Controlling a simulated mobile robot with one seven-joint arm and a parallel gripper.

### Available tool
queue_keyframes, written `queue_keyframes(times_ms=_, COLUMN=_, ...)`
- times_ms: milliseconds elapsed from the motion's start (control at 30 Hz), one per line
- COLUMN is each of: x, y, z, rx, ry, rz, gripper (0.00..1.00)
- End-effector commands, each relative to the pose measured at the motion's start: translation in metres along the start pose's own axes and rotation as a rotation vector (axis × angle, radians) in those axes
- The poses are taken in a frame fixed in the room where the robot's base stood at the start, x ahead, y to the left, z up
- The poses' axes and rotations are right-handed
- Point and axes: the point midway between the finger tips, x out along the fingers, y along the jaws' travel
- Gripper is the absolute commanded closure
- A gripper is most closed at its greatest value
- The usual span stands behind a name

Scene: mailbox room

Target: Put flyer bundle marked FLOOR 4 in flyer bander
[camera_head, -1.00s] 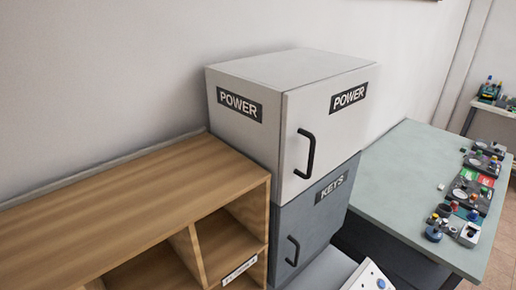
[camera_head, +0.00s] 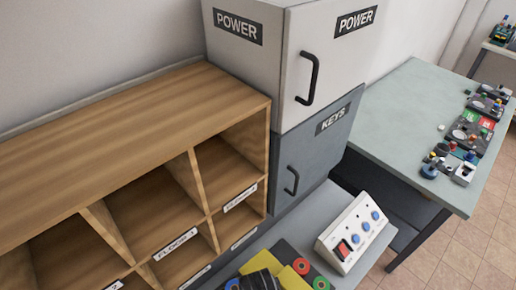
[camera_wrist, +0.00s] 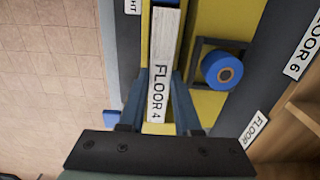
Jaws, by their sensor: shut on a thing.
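In the wrist view, my gripper (camera_wrist: 160,80) is shut on a long whitish flyer bundle (camera_wrist: 164,48) marked FLOOR 4. The two blue-grey fingers press on its sides, and the label faces the camera. Behind the bundle is a yellow surface (camera_wrist: 204,104) with a blue roll (camera_wrist: 223,70) in a dark square frame to its right. In the head view, a yellow and black device (camera_head: 290,280) with red, green and blue rolls shows at the bottom edge, partly cut off. No bander label is readable. I cannot make out the gripper or bundle in the head view.
A wooden pigeonhole shelf (camera_head: 110,112) with floor labels stands at left. POWER (camera_head: 335,62) and KEYS (camera_head: 318,150) cabinets stand beside it. A white control box (camera_head: 350,232) with blue knobs sits on the grey bench. A pale green table (camera_head: 410,130) stands at right.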

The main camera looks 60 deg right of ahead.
Motion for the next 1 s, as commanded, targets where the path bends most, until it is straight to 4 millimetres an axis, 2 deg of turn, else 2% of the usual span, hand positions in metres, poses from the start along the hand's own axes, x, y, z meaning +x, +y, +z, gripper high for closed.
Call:
queue_keyframes(times_ms=400, x=0.004, y=-0.001, z=0.000, rx=0.000, ry=0.001, rz=-0.002, gripper=1.00)
queue_keyframes(times_ms=800, x=0.029, y=-0.001, z=0.000, rx=0.000, ry=0.001, rz=-0.002, gripper=1.00)
queue_keyframes(times_ms=1000, x=0.030, y=-0.001, z=0.000, rx=0.000, ry=0.001, rz=-0.002, gripper=1.00)
